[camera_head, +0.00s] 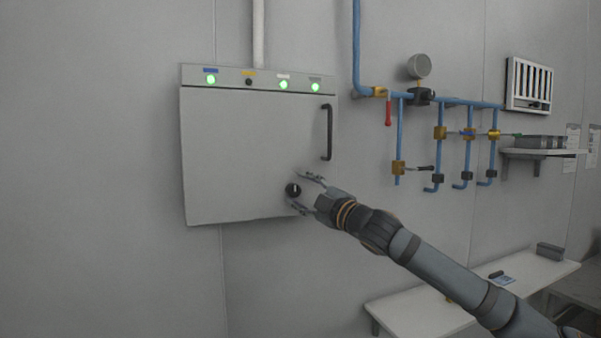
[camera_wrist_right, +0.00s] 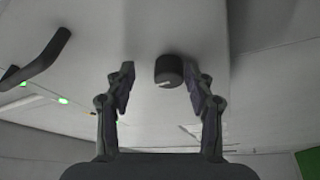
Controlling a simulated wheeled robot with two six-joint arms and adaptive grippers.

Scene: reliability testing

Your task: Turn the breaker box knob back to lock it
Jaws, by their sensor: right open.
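The grey breaker box (camera_head: 245,150) hangs on the wall with its door closed flat. Its round black knob (camera_head: 293,189) sits low on the door's right side, with a pale mark that looks near upright in the head view. My right gripper (camera_head: 305,193) is open at the knob, one finger above it and one below. In the right wrist view the knob (camera_wrist_right: 168,70) lies between the open fingers of the gripper (camera_wrist_right: 160,88), nearer the right finger, with gaps on both sides. I cannot tell whether the fingertips reach around it. My left gripper is out of view.
A black door handle (camera_head: 327,132) stands out above the knob; it also shows in the right wrist view (camera_wrist_right: 42,58). Green lights (camera_head: 283,85) glow on the top panel. Blue pipes (camera_head: 399,140) with valves are to the right. A white bench (camera_head: 430,305) stands below my right arm.

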